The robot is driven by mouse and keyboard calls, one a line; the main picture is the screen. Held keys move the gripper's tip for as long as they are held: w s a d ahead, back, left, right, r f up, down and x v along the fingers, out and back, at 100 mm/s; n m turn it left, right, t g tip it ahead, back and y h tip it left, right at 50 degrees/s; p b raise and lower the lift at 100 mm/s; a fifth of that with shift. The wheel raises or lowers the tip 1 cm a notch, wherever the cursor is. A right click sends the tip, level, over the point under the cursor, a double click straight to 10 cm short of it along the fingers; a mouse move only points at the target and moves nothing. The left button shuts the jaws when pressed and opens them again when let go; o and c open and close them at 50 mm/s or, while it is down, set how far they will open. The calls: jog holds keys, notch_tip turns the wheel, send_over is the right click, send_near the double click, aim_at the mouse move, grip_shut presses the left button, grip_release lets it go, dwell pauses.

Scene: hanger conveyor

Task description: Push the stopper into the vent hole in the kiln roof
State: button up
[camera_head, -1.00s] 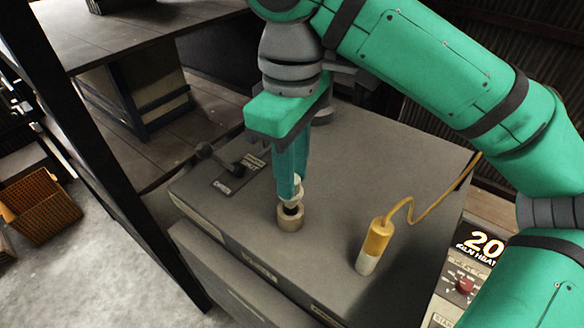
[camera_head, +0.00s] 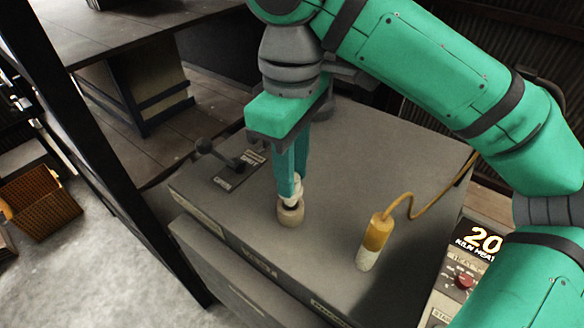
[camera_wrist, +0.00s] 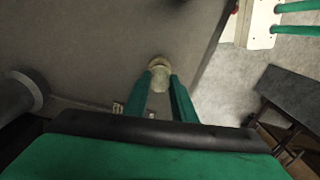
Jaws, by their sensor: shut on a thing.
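The vent hole shows as a short tan collar (camera_head: 290,214) standing up from the grey kiln roof (camera_head: 330,160); a bit of its dark opening shows at the rim. My gripper (camera_head: 291,188) is over the collar, its green fingers pointing down and shut on the pale stopper (camera_head: 297,185). The stopper's lower end is at the collar's mouth; how deep it sits, if at all, I cannot tell. In the wrist view the pale stopper (camera_wrist: 158,82) shows between the fingertips, and the pale collar's rim (camera_wrist: 159,62) is just beyond it.
A yellow and white cylinder (camera_head: 375,243) with a yellow cable stands on the roof to the right. A lever (camera_head: 218,157) with a label plate is at the roof's left. A control box (camera_head: 462,270) reading 20 stands at the right edge. An orange crate (camera_head: 40,203) is on the floor.

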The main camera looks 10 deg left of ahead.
jog(key=shift+f, duration=1.75)
dwell(1.6)
jog(key=o, duration=0.8)
jog(key=shift+o, duration=0.8)
jog(key=o, duration=0.4)
jog(key=shift+r, duration=0.1)
notch_tip(320, 180, up, 11)
jog(key=shift+f, duration=0.2)
